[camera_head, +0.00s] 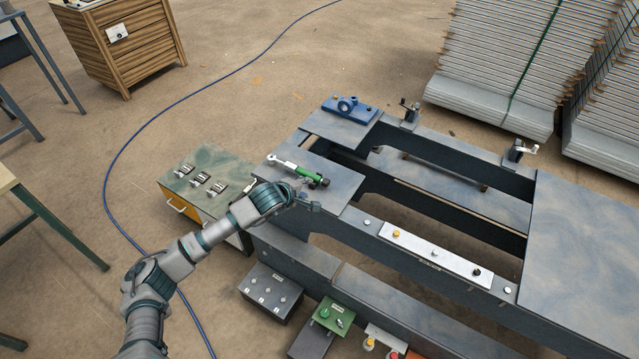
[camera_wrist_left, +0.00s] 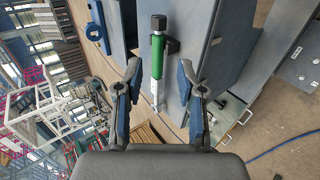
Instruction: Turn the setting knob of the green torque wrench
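The green torque wrench (camera_head: 307,173) lies on a dark flat plate (camera_head: 338,181) of the bench, its silver head end pointing left and its black setting knob (camera_head: 324,182) at the right end. In the left wrist view the green handle (camera_wrist_left: 158,58) runs up the middle, with the black knob (camera_wrist_left: 158,23) at the top. My left gripper (camera_head: 308,203) is at the plate's near edge, close to the knob end. In the left wrist view my left gripper (camera_wrist_left: 159,66) is open, its fingers apart on either side of the wrench and holding nothing. My right gripper is out of view.
A blue bracket (camera_head: 349,108) stands behind the wrench on another plate. Two clamps (camera_head: 410,111) (camera_head: 518,151) rise from the far beam. A cabinet (camera_head: 206,178) with metal parts on top stands left of the bench. Stacked sheets (camera_head: 505,75) stand at the back right.

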